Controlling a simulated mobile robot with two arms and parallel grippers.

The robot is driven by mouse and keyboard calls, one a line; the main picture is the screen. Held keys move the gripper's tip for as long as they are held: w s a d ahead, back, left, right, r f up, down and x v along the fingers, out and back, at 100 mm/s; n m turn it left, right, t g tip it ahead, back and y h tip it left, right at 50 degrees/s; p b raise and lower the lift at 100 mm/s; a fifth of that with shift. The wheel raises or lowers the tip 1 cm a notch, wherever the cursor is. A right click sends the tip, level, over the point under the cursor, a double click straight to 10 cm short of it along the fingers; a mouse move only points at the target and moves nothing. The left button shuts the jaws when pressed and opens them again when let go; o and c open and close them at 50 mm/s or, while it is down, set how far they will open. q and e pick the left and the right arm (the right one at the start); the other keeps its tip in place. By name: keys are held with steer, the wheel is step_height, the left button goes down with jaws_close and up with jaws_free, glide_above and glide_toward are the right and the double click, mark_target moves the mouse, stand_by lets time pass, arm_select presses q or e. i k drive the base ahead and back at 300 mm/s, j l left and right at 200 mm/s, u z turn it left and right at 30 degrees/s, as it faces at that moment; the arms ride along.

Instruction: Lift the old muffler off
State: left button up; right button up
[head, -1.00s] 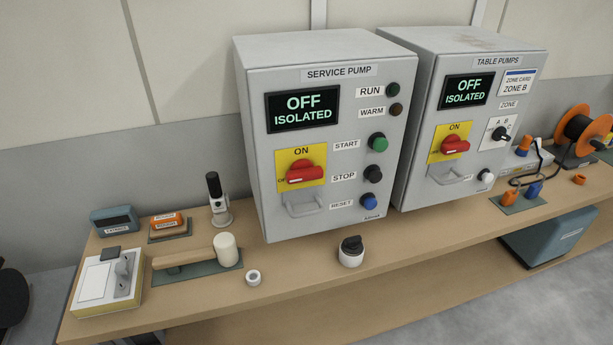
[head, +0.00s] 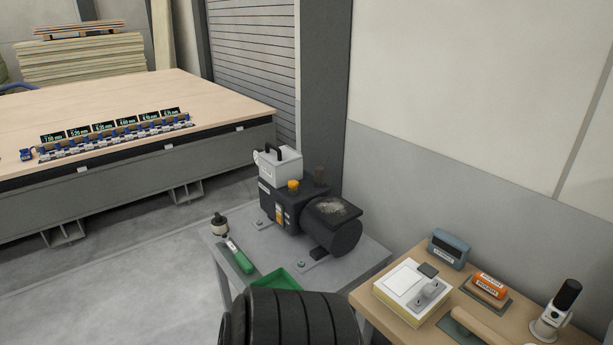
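A dark pump unit (head: 285,208) with a round motor (head: 333,228) stands on a small grey table (head: 362,262). On top of the pump are a light grey box (head: 279,166) with a black handle, an orange-yellow cap (head: 293,186) and a small dull brown cylinder (head: 320,175). No part is labelled as the muffler, and I cannot tell for sure which one it is. A small dark and pale fitting (head: 219,222) stands apart at the table's left edge. Neither gripper shows in the head view.
A green-handled tool (head: 240,258) and a green tray (head: 279,281) lie in front of the pump. A large black ribbed shape (head: 290,322) blocks the near edge. A wooden bench (head: 388,322) stands close at right. A big panel table (head: 120,95) is behind left, with clear floor between.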

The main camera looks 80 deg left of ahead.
mark_target(319, 170)
steer(key=u, duration=2.55)
steer(key=i+j, duration=0.15)
steer(key=j, duration=0.15)
steer(key=i+j, duration=0.15)
steer(key=j, duration=0.2)
steer(key=i+j, duration=0.15)
steer(key=j, duration=0.15)
steer(key=i+j, duration=0.15)
steer(key=j, duration=0.2)
